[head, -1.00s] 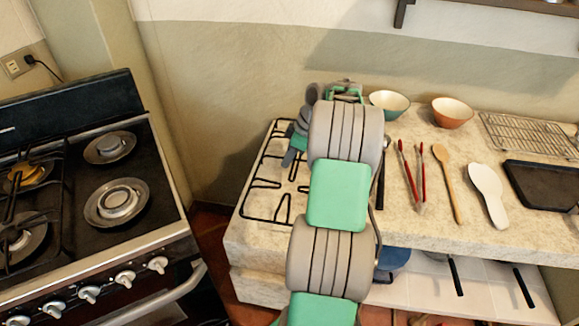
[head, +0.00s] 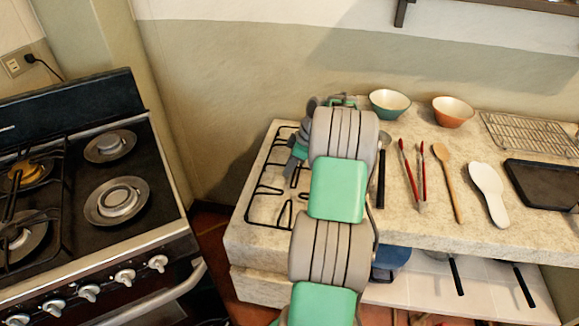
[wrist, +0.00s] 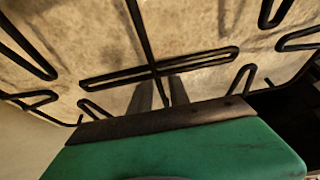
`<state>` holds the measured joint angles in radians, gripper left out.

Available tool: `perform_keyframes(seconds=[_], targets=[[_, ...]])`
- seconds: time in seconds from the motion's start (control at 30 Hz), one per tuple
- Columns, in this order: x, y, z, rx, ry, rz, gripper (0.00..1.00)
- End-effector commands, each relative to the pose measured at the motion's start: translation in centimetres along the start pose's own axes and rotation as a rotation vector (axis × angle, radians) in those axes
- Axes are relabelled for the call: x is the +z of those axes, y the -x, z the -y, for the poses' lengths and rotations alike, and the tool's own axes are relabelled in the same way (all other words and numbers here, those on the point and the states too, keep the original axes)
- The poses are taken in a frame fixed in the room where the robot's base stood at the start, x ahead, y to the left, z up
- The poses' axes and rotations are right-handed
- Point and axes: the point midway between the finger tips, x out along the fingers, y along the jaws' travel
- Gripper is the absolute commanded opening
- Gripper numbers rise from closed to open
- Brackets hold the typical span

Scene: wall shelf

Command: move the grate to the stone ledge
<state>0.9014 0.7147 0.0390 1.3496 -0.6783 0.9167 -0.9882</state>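The grate (head: 257,191), a black wire frame with looped prongs, is over the left end of the stone ledge (head: 243,243). My arm covers its right part in the head view. It fills much of the wrist view, where its bars (wrist: 200,62) cross close in front of my gripper (wrist: 160,92). The two grey fingers are close together on either side of one bar and look shut on it. The pale stone shows just behind the bars; I cannot tell whether the grate fully touches it. In the head view, my gripper (head: 294,160) is partly hidden by my arm.
A black stove (head: 90,200) stands left, across a narrow gap.

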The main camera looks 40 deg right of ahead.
Motion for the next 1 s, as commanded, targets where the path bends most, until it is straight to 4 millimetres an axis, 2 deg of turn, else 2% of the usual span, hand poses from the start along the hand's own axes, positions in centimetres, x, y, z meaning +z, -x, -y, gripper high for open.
perform_keyframes(seconds=[0.37,0.47,0.7,0.8,0.9,1.0], targets=[[-0.1,0.6,0.0,0.001,0.000,0.000,0.28],[-0.1,2.2,-0.1,0.004,-0.001,-0.001,0.28],[-0.1,8.5,-0.1,0.004,0.000,0.000,0.28],[-0.1,10.6,-0.1,0.003,0.000,0.000,0.28],[-0.1,11.9,0.0,0.001,-0.001,0.000,0.28],[-0.1,12.3,0.0,0.000,0.000,0.000,0.28]])
